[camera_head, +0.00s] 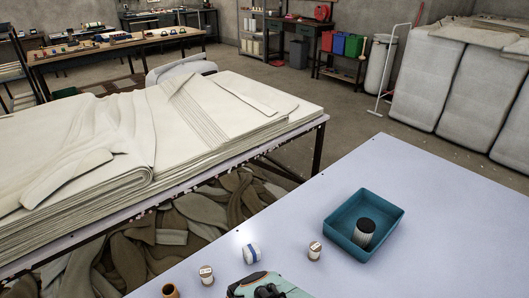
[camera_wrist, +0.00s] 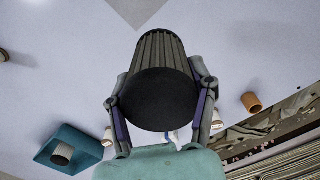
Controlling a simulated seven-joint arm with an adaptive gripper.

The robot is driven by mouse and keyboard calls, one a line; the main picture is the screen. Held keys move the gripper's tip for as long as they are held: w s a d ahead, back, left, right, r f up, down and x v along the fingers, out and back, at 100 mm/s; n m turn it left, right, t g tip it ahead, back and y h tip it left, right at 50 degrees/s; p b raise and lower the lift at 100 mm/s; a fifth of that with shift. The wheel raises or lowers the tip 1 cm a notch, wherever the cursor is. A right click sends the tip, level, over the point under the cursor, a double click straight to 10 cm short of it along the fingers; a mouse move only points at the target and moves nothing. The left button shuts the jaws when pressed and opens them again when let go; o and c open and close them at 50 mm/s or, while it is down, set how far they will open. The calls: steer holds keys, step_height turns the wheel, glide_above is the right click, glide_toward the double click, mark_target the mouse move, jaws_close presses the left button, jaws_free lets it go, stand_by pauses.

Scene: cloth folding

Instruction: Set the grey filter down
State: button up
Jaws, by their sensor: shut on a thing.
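A grey pleated filter (camera_wrist: 160,48) with a dark round end is held between the two fingers of my gripper (camera_wrist: 160,78) in the wrist view. The fingers press on its sides. The filter is out of sight in the head view, where only the teal top of my gripper shows at the bottom edge. A teal tray (camera_head: 337,240) lies on the pale table (camera_head: 420,210). A second filter, pale and pleated with a black top (camera_head: 365,229), stands inside the tray. I cannot tell from these frames whether the held filter touches the table.
A white roll with a blue band (camera_head: 251,253), two small spools (camera_head: 315,250) (camera_head: 206,275) and a brown cup (camera_head: 170,291) stand along the near-left table edge. A darker grey patch (camera_wrist: 137,9) shows on the tabletop in the wrist view. The table's right side is clear.

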steer(key=shift+w+d+r+m, duration=0.15)
steer(key=shift+w+d+m, duration=0.5)
steer(key=shift+d, duration=0.3)
steer(key=w+a+f, duration=0.2)
steer(key=w+f, duration=0.1)
steer(key=w, duration=0.1)
steer(key=w+a+f, duration=0.2)
steer(key=w+f, duration=0.1)
steer(key=w, duration=0.1)
steer(key=w+a+f, duration=0.2)
steer(key=w+f, duration=0.1)
steer(key=w, duration=0.1)
steer(key=shift+f, duration=0.15)
steer(key=shift+w+a+f, duration=0.1)
steer(key=shift+w+f, duration=0.05)
steer(key=shift+f, duration=0.75)
steer(key=shift+w+f, duration=0.1)
steer(key=shift+f, duration=0.8)
steer(key=shift+f, duration=0.15)
steer(key=o, duration=1.2)
